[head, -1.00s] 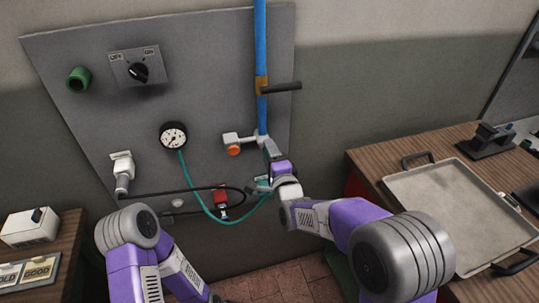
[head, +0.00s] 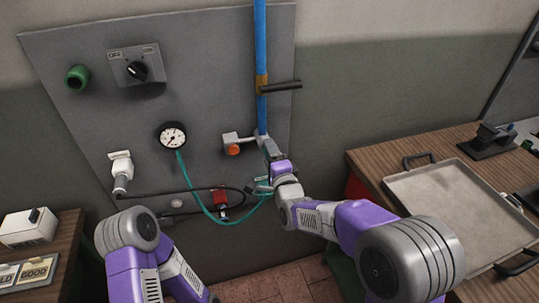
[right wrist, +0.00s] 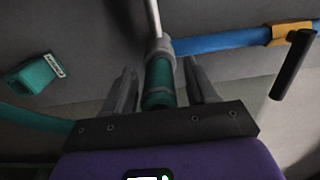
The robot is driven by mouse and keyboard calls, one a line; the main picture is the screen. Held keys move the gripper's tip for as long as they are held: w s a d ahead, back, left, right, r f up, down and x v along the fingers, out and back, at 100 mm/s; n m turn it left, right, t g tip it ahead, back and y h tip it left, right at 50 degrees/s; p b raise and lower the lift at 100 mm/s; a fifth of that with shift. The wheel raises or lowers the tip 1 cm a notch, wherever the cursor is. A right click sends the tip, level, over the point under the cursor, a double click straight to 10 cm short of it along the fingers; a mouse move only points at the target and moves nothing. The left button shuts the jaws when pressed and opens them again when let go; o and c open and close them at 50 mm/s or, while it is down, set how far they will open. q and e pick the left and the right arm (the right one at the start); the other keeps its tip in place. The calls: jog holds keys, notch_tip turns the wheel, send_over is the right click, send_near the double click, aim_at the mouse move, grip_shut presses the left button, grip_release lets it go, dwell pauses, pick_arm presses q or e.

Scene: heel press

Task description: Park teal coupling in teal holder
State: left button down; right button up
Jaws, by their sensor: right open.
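The teal coupling (right wrist: 158,82) is a short teal cylinder with a grey collar, below the grey fitting at the end of the blue pipe. In the right wrist view it stands between the two fingers of my right gripper (right wrist: 158,88), which is open, with a gap on both sides. The teal holder (right wrist: 33,75) is a small labelled teal block on the panel, left of the gripper in that view. In the head view my right gripper (head: 270,148) is at the pipe's lower end and hides the coupling. My left gripper is out of view.
A teal hose (head: 207,213) hangs from the gauge (head: 172,135) towards my right wrist. The blue pipe (head: 261,45) has a black lever (head: 282,86). An orange-knobbed valve (head: 234,149) and a red part (head: 219,197) are close left. A tray (head: 455,215) lies on the right table.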

jog(key=shift+b, duration=0.35)
grip_shut()
dwell(0.3)
jog(key=b+v, duration=0.2)
jog(key=v, duration=0.4)
dwell(1.1)
dwell(0.3)
